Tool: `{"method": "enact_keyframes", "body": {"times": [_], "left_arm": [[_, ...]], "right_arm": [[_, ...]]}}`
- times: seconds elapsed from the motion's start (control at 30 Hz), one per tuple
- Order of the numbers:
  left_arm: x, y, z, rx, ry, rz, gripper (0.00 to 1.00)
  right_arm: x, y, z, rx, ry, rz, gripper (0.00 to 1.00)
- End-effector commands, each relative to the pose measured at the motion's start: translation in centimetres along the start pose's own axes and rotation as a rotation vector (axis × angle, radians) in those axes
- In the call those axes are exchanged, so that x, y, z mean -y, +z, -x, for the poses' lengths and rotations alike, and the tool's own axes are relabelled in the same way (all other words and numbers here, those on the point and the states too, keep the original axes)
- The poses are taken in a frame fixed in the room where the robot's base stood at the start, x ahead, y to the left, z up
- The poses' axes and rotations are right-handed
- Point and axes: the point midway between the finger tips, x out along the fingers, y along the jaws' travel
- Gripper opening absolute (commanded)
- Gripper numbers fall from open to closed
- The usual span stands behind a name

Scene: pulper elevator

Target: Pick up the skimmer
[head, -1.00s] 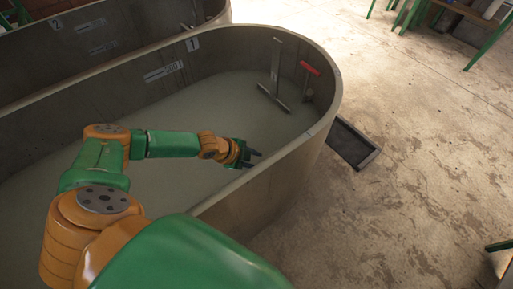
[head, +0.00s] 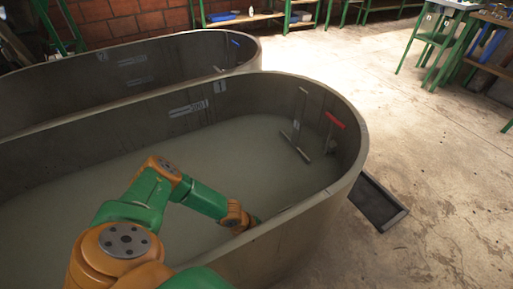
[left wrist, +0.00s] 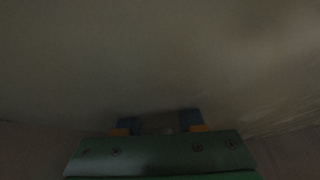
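A grey T-shaped tool (head: 295,147) stands inside the near tank in the head view. Its stem leans up against the far right wall and its crossbar is low, at the pulp surface. I cannot tell for sure that it is the skimmer; no other clear candidate shows. My left gripper is mostly hidden behind the near tank wall in the head view, well to the near left of the tool. In the dark left wrist view its two fingers (left wrist: 160,122) stand apart with nothing visible between them. My right gripper is not in view.
The near tank (head: 262,235) has a raised rim beside my left arm. A second tank (head: 245,62) lies behind. A dark floor tray (head: 393,217) is at right. Benches line the back; the floor at right is open.

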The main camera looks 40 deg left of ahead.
Motion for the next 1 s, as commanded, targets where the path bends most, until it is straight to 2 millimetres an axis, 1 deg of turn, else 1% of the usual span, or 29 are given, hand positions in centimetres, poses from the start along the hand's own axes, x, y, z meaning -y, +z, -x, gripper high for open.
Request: {"method": "enact_keyframes", "body": {"times": [0.17,0.2,0.27,0.3,1.0], "left_arm": [[0.0,-0.01,0.06,0.0,0.0,0.0,0.37],[0.0,-0.01,0.06,0.0,0.0,0.0,0.26],[0.0,-0.02,0.07,0.0,0.0,0.0,0.1],[0.0,-0.02,0.07,0.0,0.0,0.0,0.0],[0.01,-0.04,0.08,-0.001,0.0,0.0,0.0]], "right_arm": [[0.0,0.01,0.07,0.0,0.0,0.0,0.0],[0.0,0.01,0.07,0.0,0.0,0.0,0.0],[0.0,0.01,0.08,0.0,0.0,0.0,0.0],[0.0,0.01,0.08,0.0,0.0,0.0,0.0],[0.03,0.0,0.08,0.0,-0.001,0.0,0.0]]}}
